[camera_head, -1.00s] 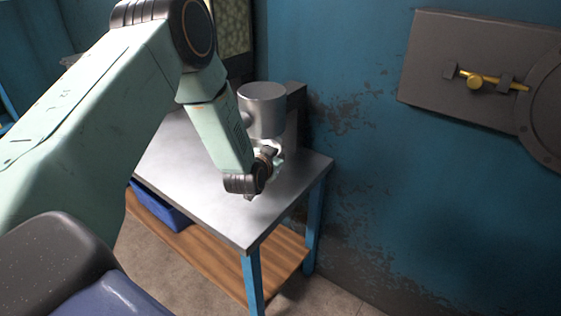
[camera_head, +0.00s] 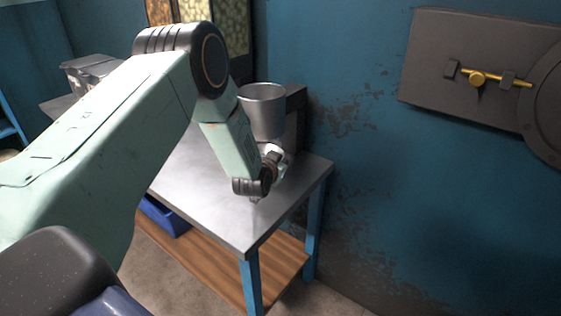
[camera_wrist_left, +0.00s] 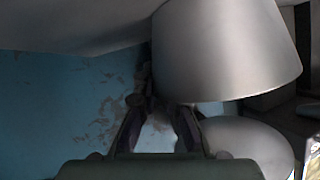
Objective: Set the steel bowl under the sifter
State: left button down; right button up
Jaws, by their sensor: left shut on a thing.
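The sifter (camera_head: 264,112) is a grey metal machine with a round hopper, at the back right of the steel table. Its hopper (camera_wrist_left: 222,50) looms large in the left wrist view. My left gripper (camera_head: 270,170) is low at the sifter's front, just below the hopper. Its fingers (camera_wrist_left: 157,128) are shut on a pale, shiny thing, which I take to be the steel bowl (camera_head: 277,153); the bowl is mostly hidden by the gripper. A rounded grey surface (camera_wrist_left: 250,145) shows beside the fingers; I cannot tell whether it belongs to the bowl. My right gripper is not in view.
The steel table top (camera_head: 215,205) is bare in front of the sifter. A blue crate (camera_head: 165,215) stands on the wooden lower shelf (camera_head: 205,258). Grey containers (camera_head: 92,70) stand at the far left. The blue wall (camera_head: 350,170) is close behind and to the right.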

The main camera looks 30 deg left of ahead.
pick_arm(q)
jog(key=c, duration=1.4)
grip_release()
jog(key=shift+f, duration=0.15)
jog(key=shift+c, duration=0.2)
jog(key=shift+r, duration=0.25)
jog(key=p+v, duration=0.3)
jog(key=v, duration=0.9)
jog(key=shift+p, duration=0.35)
